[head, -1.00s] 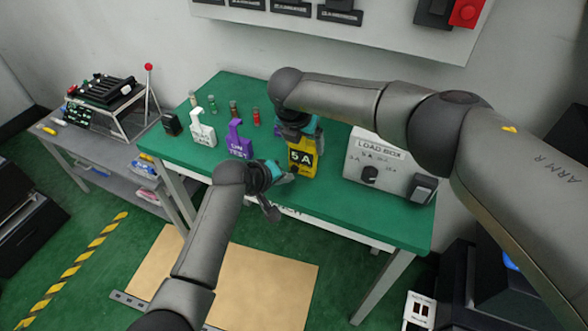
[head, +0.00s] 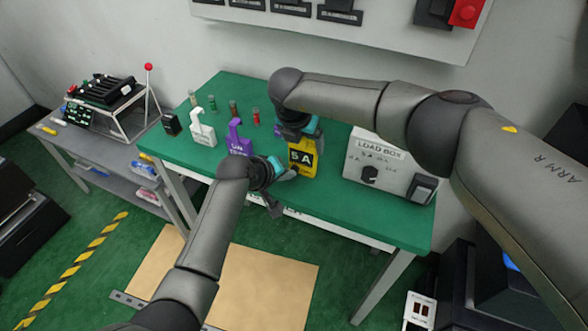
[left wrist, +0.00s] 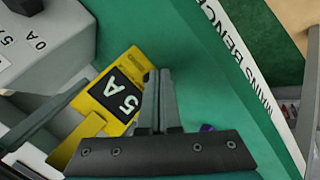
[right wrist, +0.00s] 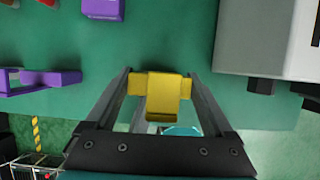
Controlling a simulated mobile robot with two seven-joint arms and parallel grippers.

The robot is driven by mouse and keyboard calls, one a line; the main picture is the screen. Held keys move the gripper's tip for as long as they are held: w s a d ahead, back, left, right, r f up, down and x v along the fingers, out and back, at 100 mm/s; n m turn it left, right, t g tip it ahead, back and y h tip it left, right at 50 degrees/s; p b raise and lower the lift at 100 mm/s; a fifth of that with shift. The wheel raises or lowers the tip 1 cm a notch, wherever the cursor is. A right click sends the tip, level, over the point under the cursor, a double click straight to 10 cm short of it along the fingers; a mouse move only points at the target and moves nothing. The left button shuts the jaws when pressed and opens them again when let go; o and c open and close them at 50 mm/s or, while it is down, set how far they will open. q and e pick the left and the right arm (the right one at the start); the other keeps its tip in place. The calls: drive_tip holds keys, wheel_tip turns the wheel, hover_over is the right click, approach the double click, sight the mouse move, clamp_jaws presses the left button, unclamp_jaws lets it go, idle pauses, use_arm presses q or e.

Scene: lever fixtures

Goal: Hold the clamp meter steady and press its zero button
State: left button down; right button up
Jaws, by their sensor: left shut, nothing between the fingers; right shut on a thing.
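The yellow clamp meter (head: 302,161) stands upright near the front of the green bench, its black panel reading "5 A". My right gripper (head: 298,134) comes down from above and is shut on its top. In the right wrist view, the meter's yellow top (right wrist: 161,95) sits between the two fingers. My left gripper (head: 289,173) is shut and empty, just in front of the meter's lower face. In the left wrist view, its closed fingertips (left wrist: 158,76) lie beside the "5 A" panel (left wrist: 116,95); contact cannot be told. I cannot make out the zero button.
A grey load box (head: 385,172) stands to the right of the meter. Several small vials (head: 233,107) stand behind. The bench's front right (head: 390,226) is clear.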

use_arm(q)
drive_tip(key=shift+w, duration=0.15)
idle(0.5)
drive_tip(key=shift+s+a, duration=0.3)
drive_tip(key=shift+s, duration=0.45)
use_arm(e)
drive_tip(key=shift+f, duration=0.1)
use_arm(q)
drive_tip(key=shift+s+a, duration=0.3)
drive_tip(key=shift+s, duration=0.45)
drive_tip(key=shift+s+a, duration=0.35)
drive_tip(key=shift+s, duration=0.45)
drive_tip(key=shift+s+a, duration=0.3)
drive_tip(key=shift+s, duration=0.45)
use_arm(e)
drive_tip(key=o, duration=1.3)
